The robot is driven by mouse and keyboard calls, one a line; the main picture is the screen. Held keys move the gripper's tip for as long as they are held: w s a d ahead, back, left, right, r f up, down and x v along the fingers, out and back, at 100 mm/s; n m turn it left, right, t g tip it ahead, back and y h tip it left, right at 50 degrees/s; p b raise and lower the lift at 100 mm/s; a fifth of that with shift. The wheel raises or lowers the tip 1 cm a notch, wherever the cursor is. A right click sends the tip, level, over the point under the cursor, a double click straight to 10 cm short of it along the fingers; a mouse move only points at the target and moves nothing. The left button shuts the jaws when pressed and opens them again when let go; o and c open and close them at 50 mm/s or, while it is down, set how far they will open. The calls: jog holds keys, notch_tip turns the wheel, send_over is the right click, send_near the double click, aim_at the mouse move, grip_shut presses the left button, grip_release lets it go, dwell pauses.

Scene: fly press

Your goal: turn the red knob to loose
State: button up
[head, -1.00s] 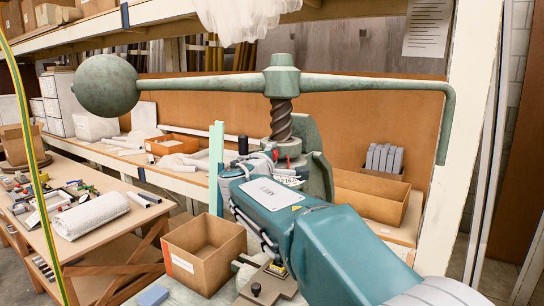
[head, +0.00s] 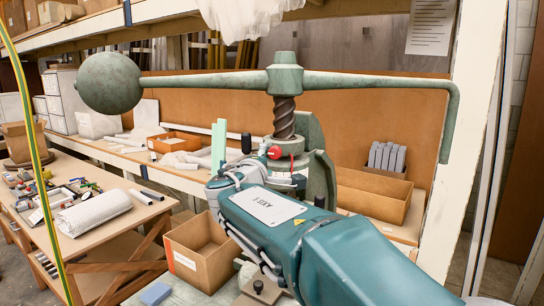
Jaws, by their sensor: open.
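The fly press has a grey-green screw head with a long lever and a ball weight. A small red knob (head: 274,152) sits on the press body, just left of the dark threaded screw (head: 284,124). My teal arm reaches up from the lower right and covers much of the press below the knob. The grey end of my gripper (head: 247,168) shows just below and left of the red knob. It is open; its fingers are small and partly hidden by my arm. I cannot tell whether they touch the knob.
The press lever (head: 375,81) spans the view above my arm, with its ball weight (head: 110,82) at left. A shelf post (head: 462,150) stands at right.

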jog(key=v, duration=0.7)
jog(key=s+d+f+m+g, duration=0.4)
jog(key=s+d+f, duration=0.15)
jog(key=d, duration=0.25)
jog(key=s+d+f+m+g, duration=0.3)
jog(key=s+d+f, duration=0.25)
jog(key=d, duration=0.25)
jog(key=s+f+m+g+y, duration=0.2)
jog(key=s+f+m, duration=0.1)
jog(key=s+f, duration=0.3)
jog(key=s+f+m+g+y, duration=0.2)
jog(key=s+f+m+y, duration=0.1)
jog(key=s, duration=0.8)
notch_tip(320, 180, down, 3)
jog(key=shift+s+d+r+m+g+y, duration=0.15)
jog(key=shift+s+d+m+g+y, duration=0.15)
jog(key=shift+d+m, duration=0.35)
